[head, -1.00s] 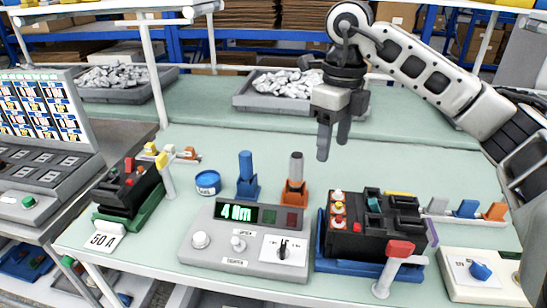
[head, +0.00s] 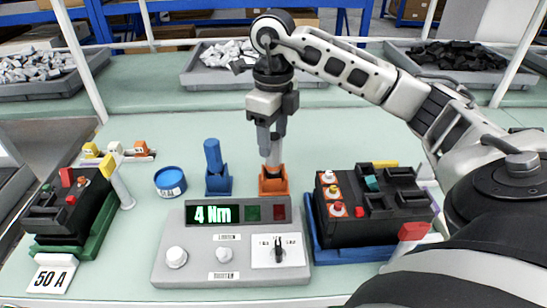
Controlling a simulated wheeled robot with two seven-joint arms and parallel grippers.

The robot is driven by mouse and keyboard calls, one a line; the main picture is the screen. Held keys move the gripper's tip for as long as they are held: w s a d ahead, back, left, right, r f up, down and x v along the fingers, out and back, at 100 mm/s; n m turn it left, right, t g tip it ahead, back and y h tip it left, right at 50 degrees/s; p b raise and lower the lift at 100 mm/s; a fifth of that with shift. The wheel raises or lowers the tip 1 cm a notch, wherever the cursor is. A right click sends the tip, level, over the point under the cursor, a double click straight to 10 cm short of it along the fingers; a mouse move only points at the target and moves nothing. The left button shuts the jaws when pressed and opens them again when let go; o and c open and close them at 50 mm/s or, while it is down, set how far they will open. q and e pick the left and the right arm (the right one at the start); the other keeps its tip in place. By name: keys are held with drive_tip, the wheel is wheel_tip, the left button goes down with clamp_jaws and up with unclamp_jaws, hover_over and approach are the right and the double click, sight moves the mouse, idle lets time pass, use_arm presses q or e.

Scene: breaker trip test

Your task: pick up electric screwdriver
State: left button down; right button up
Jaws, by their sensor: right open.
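Two upright screwdriver-like tools stand in holders behind the control box. One is a grey tool (head: 273,153) in an orange holder (head: 274,183); the other is a blue tool (head: 213,155) in a blue holder (head: 218,185). I cannot tell for certain which is the electric screwdriver. My right gripper (head: 270,140) points down at the grey tool's upper end, its open fingers overlapping that end in the picture. Whether they lie around it or only in front of it is unclear, and the tool's top is partly hidden. My left gripper is not in view.
A grey control box (head: 232,262) reading "4 Nm" stands in front. A black breaker on a blue base (head: 320,252) is right; another on a green base (head: 95,243) is left, near a "50 A" card (head: 51,280). A blue round tin (head: 170,182) is beside the blue holder.

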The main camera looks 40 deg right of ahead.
sight(273, 152)
drive_tip(key=f, duration=0.3)
drive_tip(key=f+p, duration=0.1)
drive_tip(key=f, duration=0.1)
drive_tip(key=shift+w+d+f, duration=0.25)
drive_tip(key=shift+f, duration=0.05)
drive_tip(key=c, duration=1.1)
drive_tip(key=shift+r, duration=0.1)
drive_tip(key=shift+c, duration=0.3)
